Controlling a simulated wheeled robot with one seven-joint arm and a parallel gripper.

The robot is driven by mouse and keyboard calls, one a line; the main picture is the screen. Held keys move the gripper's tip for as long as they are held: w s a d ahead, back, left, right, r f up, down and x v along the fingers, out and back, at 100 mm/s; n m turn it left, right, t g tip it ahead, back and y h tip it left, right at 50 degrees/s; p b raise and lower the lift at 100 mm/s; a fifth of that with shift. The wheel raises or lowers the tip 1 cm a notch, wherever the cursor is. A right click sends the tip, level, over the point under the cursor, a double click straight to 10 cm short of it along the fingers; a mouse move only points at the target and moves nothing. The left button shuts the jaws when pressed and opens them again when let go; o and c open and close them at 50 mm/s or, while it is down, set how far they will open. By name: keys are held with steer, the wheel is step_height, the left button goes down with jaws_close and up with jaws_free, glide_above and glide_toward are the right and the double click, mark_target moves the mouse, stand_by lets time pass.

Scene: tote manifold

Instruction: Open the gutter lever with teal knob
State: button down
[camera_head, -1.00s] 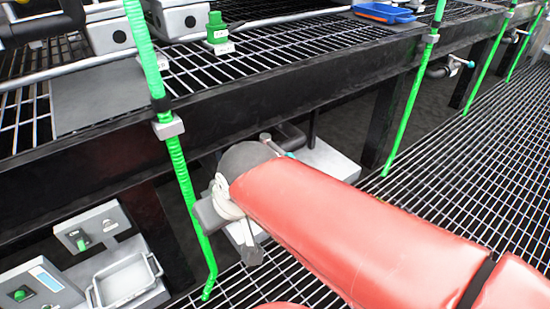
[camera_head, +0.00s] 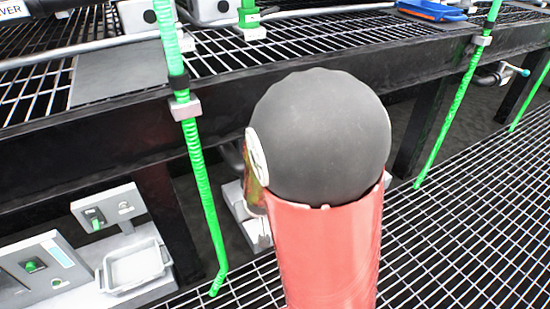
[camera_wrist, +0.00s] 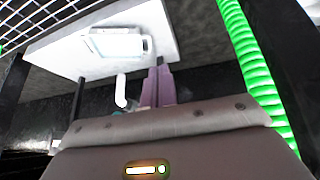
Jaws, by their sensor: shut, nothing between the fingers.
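A lever with a teal knob (camera_head: 525,72) sits on a pipe under the table at the far right of the head view. The place under the table nearer to me is hidden behind my arm in that view. In the wrist view, my gripper (camera_wrist: 159,70) is shut and empty, its fingers pointing up the picture. A pale curved part (camera_wrist: 122,92) is just left of the fingers, with a small teal patch beside its lower end, partly hidden by the gripper body. I cannot tell whether the fingers touch it.
Green hoses hang at the table's front edge, one on the left (camera_head: 200,180) and one on the right (camera_head: 455,115). A white tray (camera_head: 135,268) and grey switch boxes stand low at left. A blue tray (camera_head: 432,10) lies on the tabletop. Open grating floor is at right.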

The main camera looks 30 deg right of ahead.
steer(key=w+d+f+n+t+h, duration=0.35)
steer(key=d+f+h, duration=0.25)
steer(key=d, duration=0.3)
steer(key=w+a+r+n+t, duration=0.2)
steer(key=w+r+n+t, duration=0.3)
steer(key=r+n+t, duration=0.3)
steer(key=w+d+f+g+b, duration=0.1)
steer(key=w+d, duration=0.6)
steer(key=w, duration=0.1)
steer(key=shift+w+f+n+y, duration=0.15)
steer(key=shift+w+n+y, duration=0.2)
steer(key=shift+y, duration=0.05)
steer(key=shift+d, duration=0.1)
